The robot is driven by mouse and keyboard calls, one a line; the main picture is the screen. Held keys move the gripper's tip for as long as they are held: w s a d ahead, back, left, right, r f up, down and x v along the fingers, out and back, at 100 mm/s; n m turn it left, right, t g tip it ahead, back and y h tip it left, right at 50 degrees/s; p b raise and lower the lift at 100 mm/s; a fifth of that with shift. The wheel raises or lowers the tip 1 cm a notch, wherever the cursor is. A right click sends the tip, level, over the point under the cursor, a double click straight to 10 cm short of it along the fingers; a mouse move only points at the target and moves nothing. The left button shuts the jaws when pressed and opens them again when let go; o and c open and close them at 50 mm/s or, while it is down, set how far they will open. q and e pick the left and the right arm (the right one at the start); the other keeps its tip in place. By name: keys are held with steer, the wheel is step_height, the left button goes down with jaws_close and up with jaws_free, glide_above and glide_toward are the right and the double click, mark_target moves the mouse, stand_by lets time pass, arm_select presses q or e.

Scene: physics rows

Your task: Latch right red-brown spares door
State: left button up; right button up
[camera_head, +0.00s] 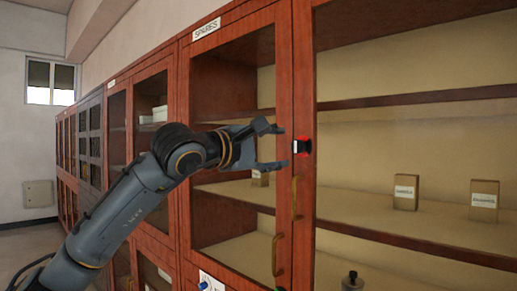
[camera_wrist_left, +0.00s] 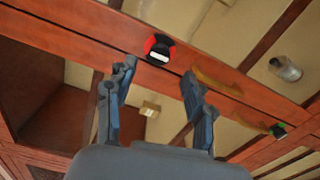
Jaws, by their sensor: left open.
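The red-brown spares cabinet carries a SPARES label (camera_head: 207,29) at its top. Its right door (camera_head: 304,60) has a wooden frame around a large clear pane; I cannot tell whether it sits fully flush. A black and red latch (camera_head: 301,146) with a white part is on the frame between the doors; it also shows in the left wrist view (camera_wrist_left: 159,47). My left gripper (camera_head: 280,147) is open and empty, its fingertips just left of the latch and apart from it. In the left wrist view the fingers (camera_wrist_left: 159,72) point towards the latch. My right gripper is not in view.
Brass handles (camera_head: 295,198) (camera_head: 277,255) stand out below the latch. Small boxes (camera_head: 405,192) (camera_head: 484,200) and a dark-capped jar (camera_head: 351,282) are on the shelves inside. More cabinets (camera_head: 88,140) line the wall at left. Floor (camera_head: 28,245) is clear at far left.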

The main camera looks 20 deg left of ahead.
arm_select(q)
steer(key=v, duration=0.6)
steer(key=shift+s, duration=0.3)
